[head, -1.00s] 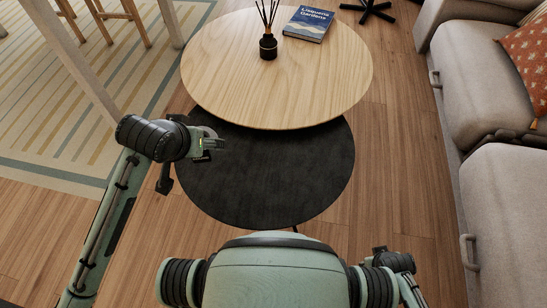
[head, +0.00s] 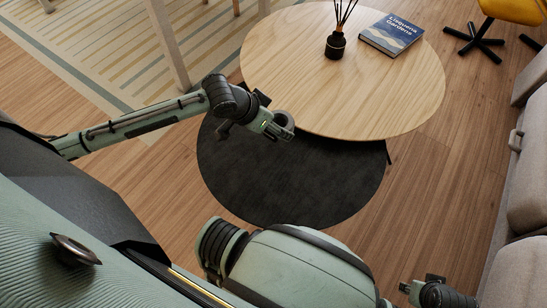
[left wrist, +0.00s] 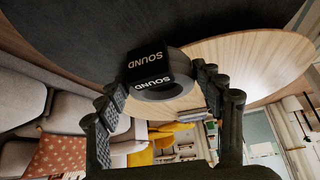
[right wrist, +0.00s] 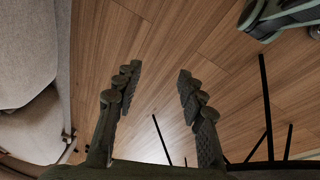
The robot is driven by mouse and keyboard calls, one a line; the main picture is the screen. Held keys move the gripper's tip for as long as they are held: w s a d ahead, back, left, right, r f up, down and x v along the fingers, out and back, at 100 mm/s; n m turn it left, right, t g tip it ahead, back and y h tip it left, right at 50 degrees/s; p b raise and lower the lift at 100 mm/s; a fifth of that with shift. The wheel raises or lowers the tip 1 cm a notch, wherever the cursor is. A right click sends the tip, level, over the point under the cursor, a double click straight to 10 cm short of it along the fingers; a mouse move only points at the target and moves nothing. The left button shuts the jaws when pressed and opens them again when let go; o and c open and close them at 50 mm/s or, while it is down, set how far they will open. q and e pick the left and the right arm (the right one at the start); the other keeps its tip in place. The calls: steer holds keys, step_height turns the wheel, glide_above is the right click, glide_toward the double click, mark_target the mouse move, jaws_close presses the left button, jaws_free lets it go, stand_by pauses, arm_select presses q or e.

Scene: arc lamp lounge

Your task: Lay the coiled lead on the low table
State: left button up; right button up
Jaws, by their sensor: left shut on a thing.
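The coiled lead (left wrist: 166,92) is a grey ring with a black band marked SOUND. My left gripper (left wrist: 158,84) is shut on it. In the head view the lead (head: 284,121) hangs at the tip of my left gripper (head: 272,126), over the back part of a round dark table (head: 290,185) and near the front edge of a round pale-wood table (head: 300,85). The dark table sits lower and partly under the wooden one. My right gripper (right wrist: 158,85) is open and empty above the wood floor; in the head view it shows at the lower right (head: 412,290).
A reed diffuser (head: 335,45) and a blue book (head: 391,34) stand on the wooden table. The dark tabletop is bare. A grey sofa (head: 528,190) is at the right, a yellow chair (head: 498,9) at the back right, and a striped rug (head: 110,50) at the back left.

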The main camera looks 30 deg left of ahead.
arm_select(q)
steer(key=w+a+f+b, duration=0.1)
steer(key=a+f, duration=0.2)
steer(key=a, duration=0.9)
steer(key=b, duration=0.1)
glide_above(279, 149)
steer(key=s+a, duration=0.1)
steer(key=s, duration=0.1)
step_height(279, 149, down, 6)
steer(key=shift+f, duration=0.15)
steer(key=shift+d+f, duration=0.15)
steer(key=shift+f, duration=0.35)
step_height(279, 149, down, 3)
steer(key=shift+f+b, duration=0.15)
steer(key=shift+b, duration=0.25)
steer(key=shift+f, duration=0.1)
steer(key=o, duration=1.1)
steer(key=shift+o, duration=0.4)
arm_select(e)
step_height(279, 149, up, 8)
steer(key=shift+r+t, duration=0.25)
steer(key=shift+t, duration=0.05)
